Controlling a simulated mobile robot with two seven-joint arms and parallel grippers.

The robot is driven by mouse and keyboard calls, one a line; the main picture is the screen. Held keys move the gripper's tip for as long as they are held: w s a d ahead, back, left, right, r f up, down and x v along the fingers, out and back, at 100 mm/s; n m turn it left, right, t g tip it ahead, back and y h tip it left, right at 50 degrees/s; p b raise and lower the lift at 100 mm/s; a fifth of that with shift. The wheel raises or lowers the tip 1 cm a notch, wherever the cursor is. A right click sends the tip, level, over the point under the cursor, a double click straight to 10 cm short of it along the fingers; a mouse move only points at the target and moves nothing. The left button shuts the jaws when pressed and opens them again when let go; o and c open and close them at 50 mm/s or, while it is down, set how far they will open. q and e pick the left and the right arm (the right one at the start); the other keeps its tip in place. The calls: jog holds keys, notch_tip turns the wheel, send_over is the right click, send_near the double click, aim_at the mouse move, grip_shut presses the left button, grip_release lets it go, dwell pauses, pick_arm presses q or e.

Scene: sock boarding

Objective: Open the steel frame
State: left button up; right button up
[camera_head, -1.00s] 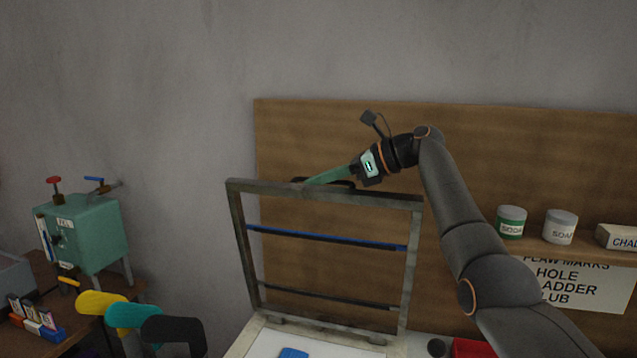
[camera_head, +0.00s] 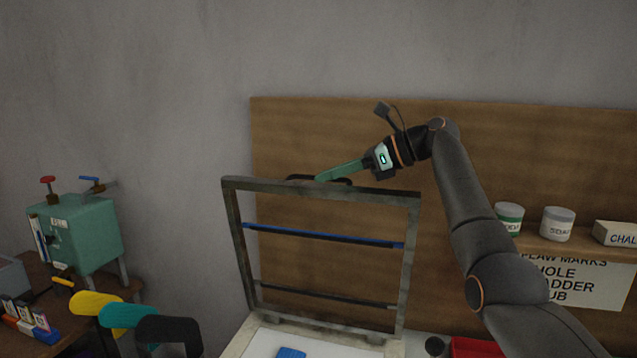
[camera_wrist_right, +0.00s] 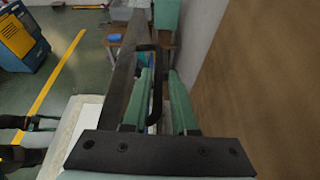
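The steel frame (camera_head: 232,235) stands raised, nearly upright, at the back of the pale table, with a blue bar (camera_head: 325,237) and a dark bar across it. Its black handle (camera_head: 300,178) is on the top edge, and also shows in the right wrist view (camera_wrist_right: 156,85). My right gripper (camera_head: 325,176) is at the top edge by the handle. In the right wrist view its green fingers (camera_wrist_right: 162,80) are spread with a gap, the handle lying between them nearer the left finger. My left gripper is not in view.
A wooden backboard (camera_head: 480,150) stands close behind the frame. Its shelf holds jars (camera_head: 557,224) and a chalk box (camera_head: 618,233). A green machine (camera_head: 80,235) stands at the left, with yellow, teal and black forms (camera_head: 128,315) in front. A red thing (camera_head: 475,347) lies at the front right.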

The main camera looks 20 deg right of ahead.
jog(key=v, duration=0.9)
jog(key=shift+d+b, duration=0.2)
jog(key=shift+b, duration=0.2)
jog(key=shift+s, duration=0.1)
